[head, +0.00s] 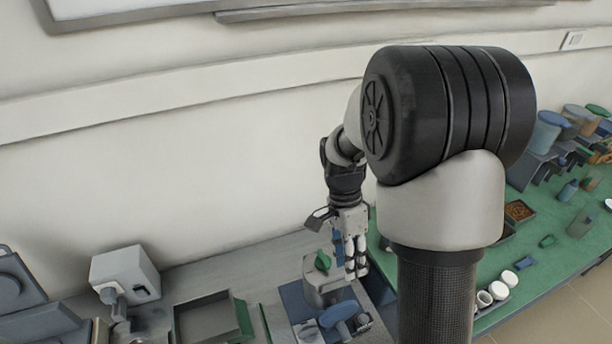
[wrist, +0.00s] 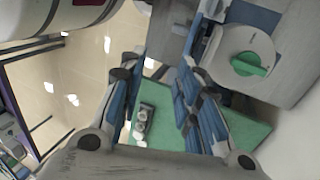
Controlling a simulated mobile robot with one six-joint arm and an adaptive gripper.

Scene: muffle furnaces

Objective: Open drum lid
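The drum lid, a pale round cover with a green handle, shows at the upper right of the wrist view (wrist: 248,64). In the head view its green handle (head: 322,262) sits on a light grey machine (head: 318,293) on the bench. My gripper (head: 352,266) points down just right of this handle in the head view. In the wrist view my gripper (wrist: 158,72) has its blue-padded fingers apart, with nothing held between them. The lid lies outside the fingers, beyond the right one. Whether a finger touches the machine cannot be told.
A blue knob or disc (head: 339,312) is in front of the machine. A dark open tray (head: 207,322) and a white device (head: 124,273) stand to the left. A green-topped table (head: 540,262) with several small containers is at right. The wall is close behind.

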